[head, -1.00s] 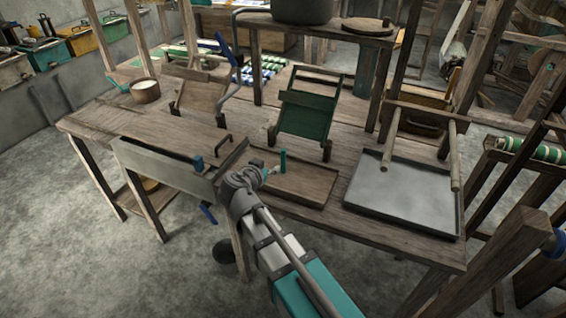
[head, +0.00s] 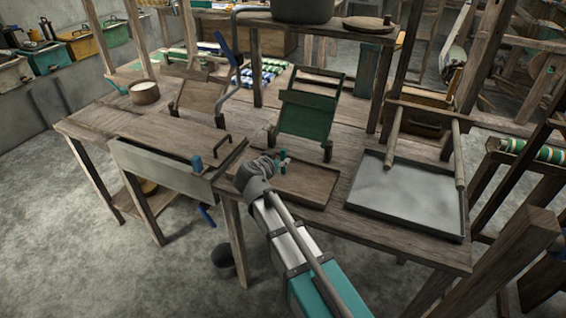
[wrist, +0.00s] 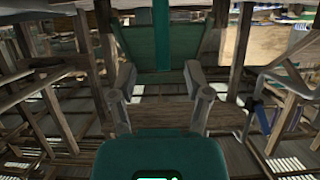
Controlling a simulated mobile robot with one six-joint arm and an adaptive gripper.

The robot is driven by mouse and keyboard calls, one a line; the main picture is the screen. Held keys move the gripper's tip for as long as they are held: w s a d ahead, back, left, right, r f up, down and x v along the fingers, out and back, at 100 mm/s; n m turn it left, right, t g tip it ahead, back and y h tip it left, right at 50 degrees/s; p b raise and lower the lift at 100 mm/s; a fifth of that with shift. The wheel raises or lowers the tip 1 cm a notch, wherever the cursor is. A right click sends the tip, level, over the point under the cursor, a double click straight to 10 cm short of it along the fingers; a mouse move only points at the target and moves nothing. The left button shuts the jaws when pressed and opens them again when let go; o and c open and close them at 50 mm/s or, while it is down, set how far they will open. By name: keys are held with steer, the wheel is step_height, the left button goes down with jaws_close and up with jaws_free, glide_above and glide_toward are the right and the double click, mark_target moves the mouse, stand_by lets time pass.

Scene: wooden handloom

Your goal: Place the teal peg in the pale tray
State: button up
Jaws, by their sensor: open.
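The teal peg (head: 283,156) stands upright in the shallow wooden tray near the front of the wooden bench. In the wrist view it is probably the upright teal bar (wrist: 161,35) ahead, between the fingers. The pale tray (head: 405,205) is a wide grey tray at the bench's right front, with a bare floor. My gripper (head: 279,164) is at the peg, partly hiding its lower part. In the wrist view its two fingers (wrist: 160,76) are spread apart. I cannot tell whether they touch the peg.
The wooden tray (head: 308,193) has low rims. A green sloped stand (head: 305,115) rises behind the peg. Two wooden rods (head: 391,137) slope down over the pale tray's back part. A lever with a blue grip (head: 225,45) stands to the left.

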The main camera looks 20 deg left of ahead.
mark_target(282, 156)
steer(key=shift+w, duration=0.1)
steer(key=b+x, duration=0.2)
steer(key=x, duration=0.2)
steer(key=shift+a+f, duration=0.2)
steer(key=shift+w+d+f, duration=0.1)
steer(key=shift+w, duration=0.35)
steer(key=shift+c, duration=0.3)
jaws_close()
